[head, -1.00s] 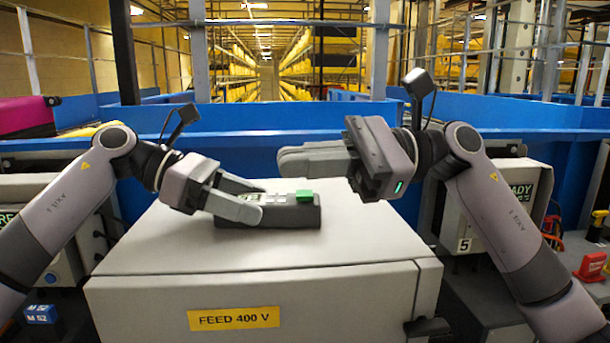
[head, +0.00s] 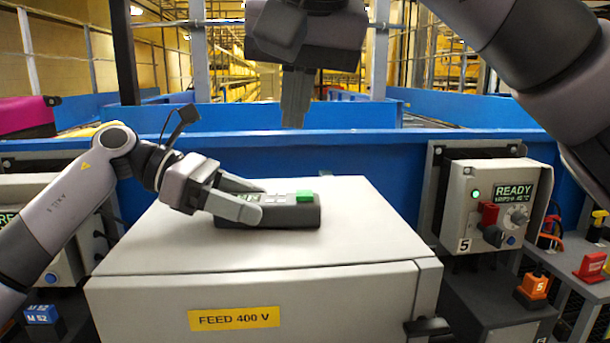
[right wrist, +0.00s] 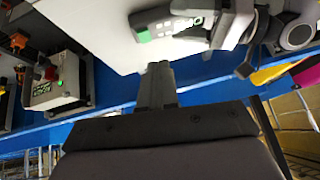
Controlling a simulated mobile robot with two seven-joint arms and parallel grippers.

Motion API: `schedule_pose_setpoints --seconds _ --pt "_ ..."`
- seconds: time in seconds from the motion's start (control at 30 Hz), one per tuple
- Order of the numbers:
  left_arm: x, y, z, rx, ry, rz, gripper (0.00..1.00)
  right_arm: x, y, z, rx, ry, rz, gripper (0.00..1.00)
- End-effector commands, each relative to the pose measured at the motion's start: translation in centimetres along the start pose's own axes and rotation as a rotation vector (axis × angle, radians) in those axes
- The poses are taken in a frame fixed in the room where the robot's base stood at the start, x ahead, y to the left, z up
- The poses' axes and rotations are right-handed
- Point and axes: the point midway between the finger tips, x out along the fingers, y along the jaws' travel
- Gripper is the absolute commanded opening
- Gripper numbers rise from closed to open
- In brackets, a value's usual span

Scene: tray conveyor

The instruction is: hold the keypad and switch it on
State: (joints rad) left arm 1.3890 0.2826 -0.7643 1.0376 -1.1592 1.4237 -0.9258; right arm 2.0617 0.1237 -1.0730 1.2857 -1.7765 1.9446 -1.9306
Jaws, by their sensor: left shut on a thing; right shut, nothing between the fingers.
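The keypad (head: 289,216) is a dark grey block with a raised green button (head: 305,196) at its right end. It lies on top of the light grey cabinet (head: 340,245). My left gripper (head: 250,207) is shut on the keypad's left end and hides part of its small display. My right gripper (head: 295,112) is shut and empty, pointing down above and behind the keypad, well apart from it. In the right wrist view the keypad (right wrist: 152,25) shows near the top, with its green button (right wrist: 143,36) at its left end; the right fingers (right wrist: 157,85) are below it.
A control box (head: 498,207) reading READY stands to the right, with a red switch and a knob. A blue conveyor wall (head: 370,150) runs behind the cabinet. The cabinet top right of the keypad is clear. An orange block (head: 534,287) sits at lower right.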

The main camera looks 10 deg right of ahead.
Motion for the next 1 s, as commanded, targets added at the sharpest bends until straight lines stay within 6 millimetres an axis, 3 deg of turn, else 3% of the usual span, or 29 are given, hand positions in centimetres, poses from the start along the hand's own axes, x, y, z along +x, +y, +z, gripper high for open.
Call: schedule_pose_setpoints --seconds 0.2,0.63,0.77,1.0 --pt "0.0 0.0 0.0 0.001 -0.001 0.000 0.21 -1.9 0.8 -0.9 -0.042 0.087 0.110 0.00" --pt "0.0 0.0 0.1 0.001 -0.001 0.000 0.21 -1.7 0.9 -1.0 -0.044 0.091 0.116 0.00" --pt "0.0 0.0 0.1 0.001 -0.001 0.000 0.21 -0.6 1.1 -1.0 -0.044 0.089 0.117 0.00" --pt "0.0 0.0 0.1 0.001 -0.001 0.000 0.21 4.2 1.6 -1.4 -0.042 0.086 0.117 0.00"
